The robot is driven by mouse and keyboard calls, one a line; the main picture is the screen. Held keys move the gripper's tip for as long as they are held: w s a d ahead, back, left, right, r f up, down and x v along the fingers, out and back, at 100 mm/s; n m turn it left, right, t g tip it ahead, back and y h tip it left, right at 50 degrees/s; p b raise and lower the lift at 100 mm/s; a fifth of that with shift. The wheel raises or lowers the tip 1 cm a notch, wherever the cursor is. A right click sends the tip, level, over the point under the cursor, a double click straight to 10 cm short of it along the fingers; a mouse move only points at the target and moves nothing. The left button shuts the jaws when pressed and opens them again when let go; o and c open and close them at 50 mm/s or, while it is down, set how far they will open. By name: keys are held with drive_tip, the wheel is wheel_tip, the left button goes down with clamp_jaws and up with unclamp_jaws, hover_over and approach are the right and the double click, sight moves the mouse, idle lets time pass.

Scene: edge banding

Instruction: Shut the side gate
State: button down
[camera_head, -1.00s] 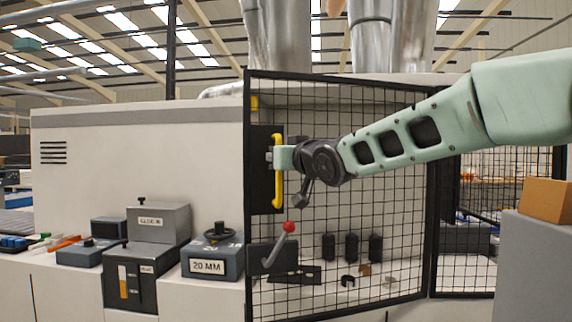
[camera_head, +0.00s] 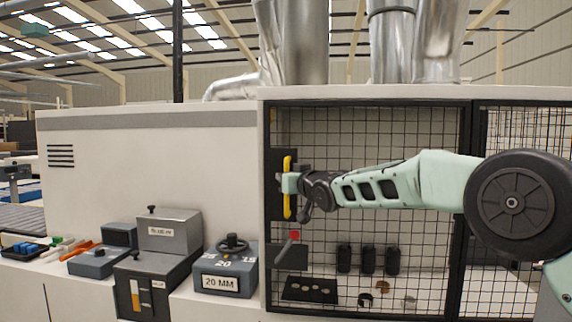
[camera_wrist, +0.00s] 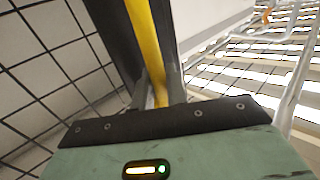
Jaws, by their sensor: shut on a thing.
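The side gate (camera_head: 400,135) is a black-framed wire mesh panel at the front of the white machine, and in the head view it lies almost flush with the machine front. Its yellow upright handle (camera_head: 288,204) sits on a black plate at the gate's left edge. My gripper (camera_head: 287,183) is shut on the handle from the right. In the wrist view the yellow handle (camera_wrist: 142,30) runs down between the two fingers (camera_wrist: 159,92). A small gap or none at the left edge is too fine to tell.
A red-topped lever (camera_head: 294,235) and several black cylinders (camera_head: 368,260) stand behind the mesh. A 20 MM dial box (camera_head: 224,270) and a grey control box (camera_head: 168,229) stand to the left. A second mesh panel (camera_head: 510,130) is at the right.

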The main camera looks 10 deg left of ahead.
drive_tip(key=shift+w+d+r+p, duration=0.1)
drive_tip(key=shift+w+r+p, duration=0.15)
drive_tip(key=shift+w+p, duration=0.5)
drive_tip(key=shift+w, duration=0.1)
drive_tip(key=c, duration=1.8)
unclamp_jaws()
drive_tip(key=shift+d, duration=0.1)
drive_tip(key=o, duration=0.3)
drive_tip(key=shift+w+f, duration=0.1)
drive_tip(key=shift+w, duration=0.1)
drive_tip(key=shift+s+f, duration=0.1)
drive_tip(key=b+v, duration=0.9)
drive_tip(key=v, duration=0.8)
